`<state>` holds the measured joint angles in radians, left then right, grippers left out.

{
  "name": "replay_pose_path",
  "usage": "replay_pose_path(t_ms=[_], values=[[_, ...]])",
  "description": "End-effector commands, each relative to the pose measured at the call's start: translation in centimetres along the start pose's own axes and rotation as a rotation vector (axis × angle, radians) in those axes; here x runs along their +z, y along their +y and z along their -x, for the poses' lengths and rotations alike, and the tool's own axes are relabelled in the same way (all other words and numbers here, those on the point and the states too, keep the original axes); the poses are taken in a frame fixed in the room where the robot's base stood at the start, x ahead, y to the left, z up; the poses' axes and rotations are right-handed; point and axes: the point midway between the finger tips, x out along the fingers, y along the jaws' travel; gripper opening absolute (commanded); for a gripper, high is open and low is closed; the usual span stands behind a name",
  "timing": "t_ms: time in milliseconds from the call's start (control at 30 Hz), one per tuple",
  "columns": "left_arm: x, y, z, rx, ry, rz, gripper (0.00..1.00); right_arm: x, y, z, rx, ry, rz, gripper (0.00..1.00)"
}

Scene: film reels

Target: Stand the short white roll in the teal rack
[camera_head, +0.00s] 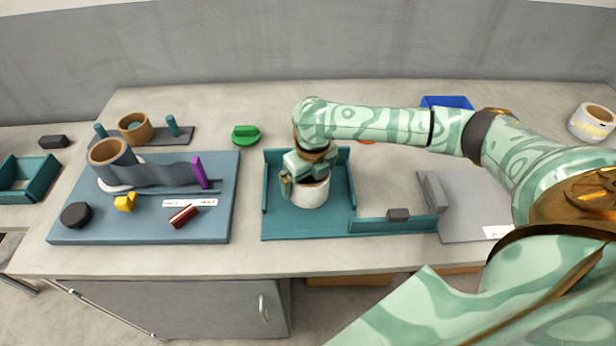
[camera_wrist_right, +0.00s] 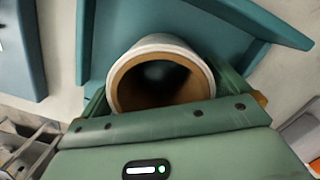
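The teal rack (camera_head: 280,226) lies mid-table with low walls at its left, back and right. A short white roll (camera_head: 311,194) with a brown core is upright over the rack's floor, near its middle; I cannot tell whether its base touches. My right gripper (camera_head: 306,178) comes down from above onto it. In the right wrist view, the roll (camera_wrist_right: 161,42) sits between the fingers of my right gripper (camera_wrist_right: 160,92), which close against its two sides. The rack (camera_wrist_right: 225,40) shows behind it. My left gripper is not in view.
A blue-grey board (camera_head: 100,232) with a grey film strip, a brown reel and small coloured pieces is at left. A green piece (camera_head: 245,135) lies behind the rack. Another white roll (camera_head: 590,124) stands at far right. A grey plate (camera_head: 470,215) is beside the rack.

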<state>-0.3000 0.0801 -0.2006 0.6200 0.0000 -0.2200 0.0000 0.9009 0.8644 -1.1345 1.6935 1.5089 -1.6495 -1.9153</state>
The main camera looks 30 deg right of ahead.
Motion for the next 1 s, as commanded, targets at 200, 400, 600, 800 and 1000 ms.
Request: replay_pose_path(t_ms=[200, 400, 600, 800, 1000], values=[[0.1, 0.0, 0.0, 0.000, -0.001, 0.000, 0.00, 0.1, 0.0, 0.3, 0.000, -0.001, 0.000, 1.00], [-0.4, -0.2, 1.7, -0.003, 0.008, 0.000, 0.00, 0.2, 0.0, 4.1, 0.000, -0.005, 0.000, 1.00], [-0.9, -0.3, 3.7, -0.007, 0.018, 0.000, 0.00, 0.2, -0.1, 8.9, -0.001, -0.005, 0.001, 1.00], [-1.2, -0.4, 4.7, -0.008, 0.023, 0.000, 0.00, 0.1, 0.0, 11.8, 0.000, -0.002, -0.001, 1.00], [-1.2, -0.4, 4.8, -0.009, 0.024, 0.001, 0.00, 0.0, 0.0, 12.3, 0.001, 0.001, -0.001, 1.00]])
